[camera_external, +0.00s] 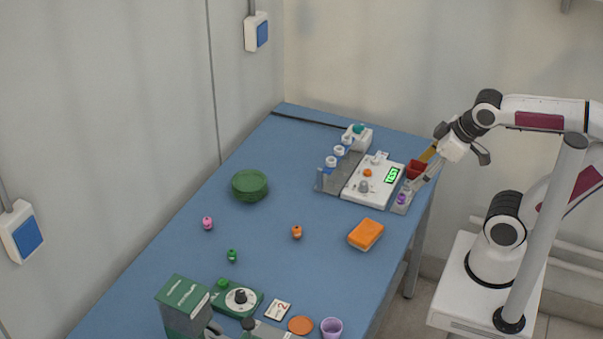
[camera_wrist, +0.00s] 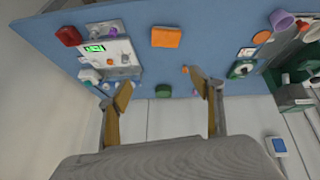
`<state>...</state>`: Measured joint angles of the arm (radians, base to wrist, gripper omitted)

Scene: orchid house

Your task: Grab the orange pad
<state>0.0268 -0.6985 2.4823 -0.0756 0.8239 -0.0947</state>
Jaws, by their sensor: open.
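The orange pad (camera_external: 366,233) is a thick rectangular block lying flat on the blue table, near its right edge in the external view. In the wrist view the orange pad (camera_wrist: 166,37) shows whole at the top centre, beyond the fingertips. My gripper (camera_external: 446,154) is above the table's far right edge, up and to the right of the pad and apart from it. In the wrist view my gripper (camera_wrist: 161,88) is open, its two tan fingers spread wide with nothing between them.
A white device with a green display (camera_external: 373,183) and a grey vial rack (camera_external: 339,173) stand beyond the pad. A red bin (camera_external: 416,169) is near my gripper. A flat orange disc (camera_external: 301,325) and purple cup (camera_external: 331,327) lie nearer the camera. Table around the pad is clear.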

